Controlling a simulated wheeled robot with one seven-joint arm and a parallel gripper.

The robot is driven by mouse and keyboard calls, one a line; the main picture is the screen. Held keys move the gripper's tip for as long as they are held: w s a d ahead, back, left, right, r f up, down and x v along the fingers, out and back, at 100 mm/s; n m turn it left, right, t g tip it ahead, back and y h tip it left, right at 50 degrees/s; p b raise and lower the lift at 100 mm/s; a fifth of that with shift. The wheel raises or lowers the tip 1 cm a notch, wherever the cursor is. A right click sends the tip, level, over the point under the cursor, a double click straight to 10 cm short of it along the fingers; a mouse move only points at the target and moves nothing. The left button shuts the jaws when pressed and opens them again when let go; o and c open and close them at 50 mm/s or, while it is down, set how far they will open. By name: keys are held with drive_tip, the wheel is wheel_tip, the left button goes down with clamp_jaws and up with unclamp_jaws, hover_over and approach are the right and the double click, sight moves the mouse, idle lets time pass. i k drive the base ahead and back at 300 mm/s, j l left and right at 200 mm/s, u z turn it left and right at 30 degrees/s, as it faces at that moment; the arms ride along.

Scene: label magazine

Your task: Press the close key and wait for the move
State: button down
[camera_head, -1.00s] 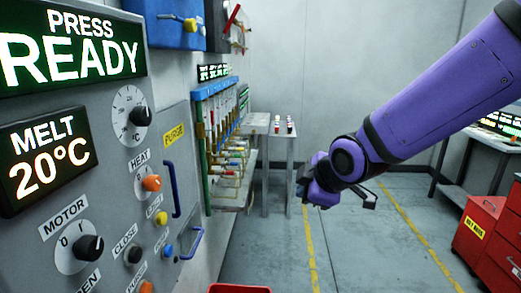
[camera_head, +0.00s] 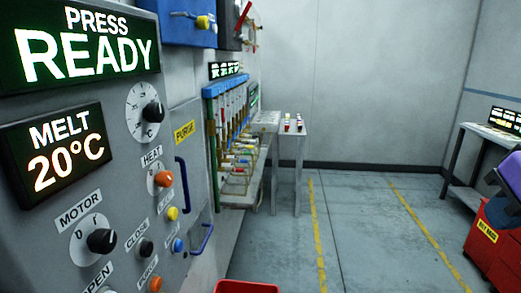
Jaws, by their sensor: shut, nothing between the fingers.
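The press's grey control panel (camera_head: 120,185) fills the left side. The black close key (camera_head: 146,247) sits low on it, beside the CLOSE label (camera_head: 137,233). The upper display (camera_head: 85,45) reads PRESS READY. The lower display (camera_head: 57,155) reads MELT 20°C.
Around the key are a blue button (camera_head: 178,245), a yellow button (camera_head: 172,213), an orange button (camera_head: 155,284) and the motor knob (camera_head: 102,240). A red bin (camera_head: 246,287) stands at the bottom. Red drawers (camera_head: 487,243) stand right. The middle floor is clear.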

sight(147, 249)
drive_tip(key=u, duration=1.55)
